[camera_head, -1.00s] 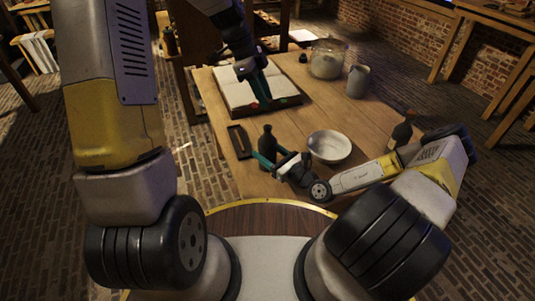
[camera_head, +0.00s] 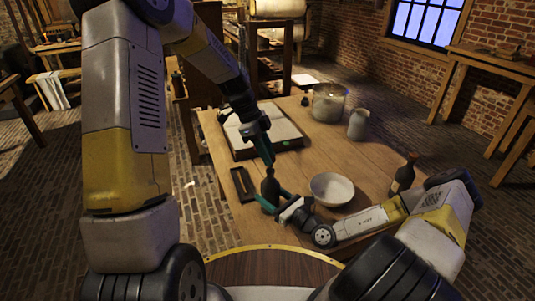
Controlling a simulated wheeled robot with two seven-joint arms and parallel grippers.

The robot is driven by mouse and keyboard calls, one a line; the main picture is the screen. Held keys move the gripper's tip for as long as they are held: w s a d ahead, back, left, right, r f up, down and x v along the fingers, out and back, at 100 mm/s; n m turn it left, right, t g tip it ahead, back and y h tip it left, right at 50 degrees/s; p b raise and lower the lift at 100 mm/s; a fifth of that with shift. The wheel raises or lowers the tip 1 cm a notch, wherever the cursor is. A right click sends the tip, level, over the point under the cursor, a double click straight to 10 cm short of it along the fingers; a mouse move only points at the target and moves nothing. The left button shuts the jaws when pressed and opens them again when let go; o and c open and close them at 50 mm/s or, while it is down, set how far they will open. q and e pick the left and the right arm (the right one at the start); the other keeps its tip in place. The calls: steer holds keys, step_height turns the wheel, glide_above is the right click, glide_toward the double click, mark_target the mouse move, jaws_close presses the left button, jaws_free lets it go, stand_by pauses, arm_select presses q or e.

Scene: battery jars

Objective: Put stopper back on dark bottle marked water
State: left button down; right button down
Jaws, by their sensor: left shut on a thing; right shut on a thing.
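A dark bottle (camera_head: 270,187) stands upright near the front of the wooden table. My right gripper (camera_head: 272,202) is shut around its body from the right. My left gripper (camera_head: 269,161) points down from above, its fingertips at the bottle's mouth. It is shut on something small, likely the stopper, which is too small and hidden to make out. Whether that thing touches the mouth I cannot tell. A second dark bottle (camera_head: 404,174) with a label stands at the table's right edge, behind my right arm. No writing is readable on either bottle.
A white bowl (camera_head: 332,190) sits just right of the held bottle. A dark narrow tray (camera_head: 243,184) lies to its left. An open book (camera_head: 283,127) lies behind. A glass jar (camera_head: 328,103) and a grey jug (camera_head: 358,124) stand at the back right. The table's middle right is clear.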

arm_select(q)
steer(key=shift+f, duration=0.9)
steer(key=shift+f, duration=0.7)
steer(key=c, duration=1.1)
jaws_free()
steer(key=v, duration=1.2)
